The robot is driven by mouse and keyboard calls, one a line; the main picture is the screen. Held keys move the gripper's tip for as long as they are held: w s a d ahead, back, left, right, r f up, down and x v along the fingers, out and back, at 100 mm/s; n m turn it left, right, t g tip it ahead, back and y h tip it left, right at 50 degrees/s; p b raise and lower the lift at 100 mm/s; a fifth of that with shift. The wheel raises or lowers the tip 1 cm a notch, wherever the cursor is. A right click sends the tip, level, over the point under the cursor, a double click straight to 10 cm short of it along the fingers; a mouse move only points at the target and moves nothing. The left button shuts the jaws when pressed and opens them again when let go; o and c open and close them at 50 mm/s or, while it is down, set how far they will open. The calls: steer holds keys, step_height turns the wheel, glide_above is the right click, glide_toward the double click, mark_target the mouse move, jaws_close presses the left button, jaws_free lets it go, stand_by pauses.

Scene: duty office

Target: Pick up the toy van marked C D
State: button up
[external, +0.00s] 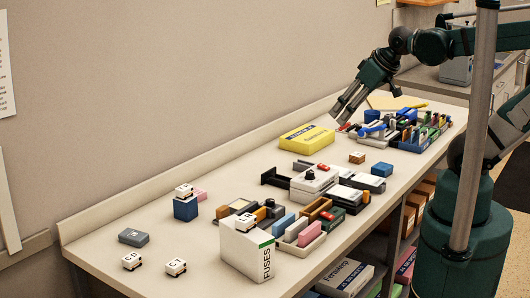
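The toy van marked C D (132,261) is small and white with dark wheels. It stands on the table near the front left corner. A similar white van marked C T (176,267) stands just right of it. Another small white van (185,190) sits on top of a blue box, and one more (246,222) sits on the white fuses box; their letters are hard to read. My gripper (339,117) is in the air over the far part of the table, well away from the C D van. Its fingers look parted, with nothing between them.
A grey box (134,237) lies behind the C D van. The tall white fuses box (247,254) stands to the right. Several trays and small boxes fill the middle, with a yellow box (307,138) behind. The wall runs along the left edge.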

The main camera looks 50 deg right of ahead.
steer(key=w+a+r+n+g+y+b, duration=0.1)
steer(key=w+a+r+n+g, duration=0.2)
steer(key=w+a+n, duration=1.15)
steer(key=n+g+h+b, duration=0.1)
steer(key=n+g+b, duration=0.1)
steer(key=n+g, duration=0.2)
glide_above(132, 257)
steer(key=f, duration=2.7)
steer(key=shift+w+d+f, duration=0.1)
steer(key=shift+d+f, duration=0.2)
steer(key=shift+a+f, duration=0.25)
steer(key=shift+a, duration=0.05)
steer(key=shift+f, duration=1.3)
